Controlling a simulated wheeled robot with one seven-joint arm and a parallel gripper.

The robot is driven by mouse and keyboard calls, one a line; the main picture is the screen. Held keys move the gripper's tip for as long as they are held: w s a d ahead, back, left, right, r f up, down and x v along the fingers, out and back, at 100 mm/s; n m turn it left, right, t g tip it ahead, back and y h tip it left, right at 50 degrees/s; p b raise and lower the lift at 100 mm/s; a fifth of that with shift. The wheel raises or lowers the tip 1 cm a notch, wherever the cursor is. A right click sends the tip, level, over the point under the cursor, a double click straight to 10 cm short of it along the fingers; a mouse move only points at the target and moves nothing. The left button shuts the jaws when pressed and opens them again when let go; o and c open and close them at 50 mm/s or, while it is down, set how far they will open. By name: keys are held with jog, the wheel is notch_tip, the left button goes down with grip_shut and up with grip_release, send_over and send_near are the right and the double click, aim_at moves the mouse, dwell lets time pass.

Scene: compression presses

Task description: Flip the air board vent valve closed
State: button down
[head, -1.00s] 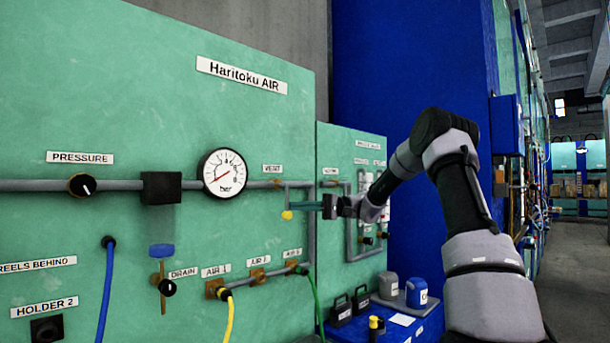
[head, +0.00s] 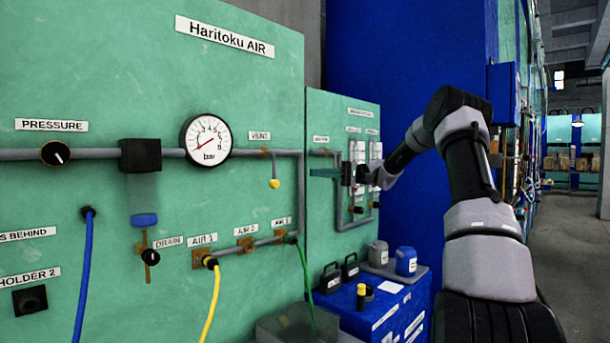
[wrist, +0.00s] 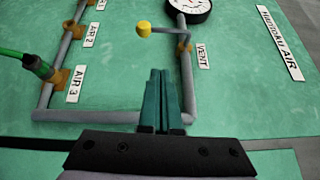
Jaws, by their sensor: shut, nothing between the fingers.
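The vent valve (head: 274,182) is a short lever with a yellow knob. In the head view it hangs down from the horizontal pipe under its label. In the wrist view the yellow knob (wrist: 145,29) is at the top centre, and its lever stands crosswise to the pipe beside the VENT label (wrist: 203,55). My gripper (head: 312,172) is to the right of the knob, apart from it, with its green fingers pointing left. In the wrist view my fingers (wrist: 160,73) are together and empty, below the knob in the picture.
The pressure gauge (head: 207,139) and grey pipe (head: 88,154) are left of the valve. A pipe corner (wrist: 188,120) lies close beside my fingers in the wrist view. Yellow (head: 214,290) and green (head: 304,270) hoses hang below. Containers stand on a blue cabinet (head: 385,313) at lower right.

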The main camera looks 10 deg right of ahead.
jog(key=shift+d, duration=0.95)
jog(key=s+a+f+m+h, duration=0.1)
jog(key=s+a+h, duration=0.4)
jog(key=s, duration=0.3)
jog(key=s+a+h, duration=0.5)
jog(key=s, duration=0.3)
jog(key=s+d+f+m+t+h, duration=0.1)
jog(key=s+d+t+h, duration=0.2)
jog(key=s, duration=0.7)
jog(key=s+d+m+t+h, duration=0.2)
jog(key=s+d+t+h, duration=0.1)
jog(key=s, duration=0.8)
jog(key=shift+d+f+t+h, duration=0.35)
jog(key=shift+d+t, duration=0.25)
jog(key=shift+d, duration=0.6)
jog(key=shift+a, duration=0.1)
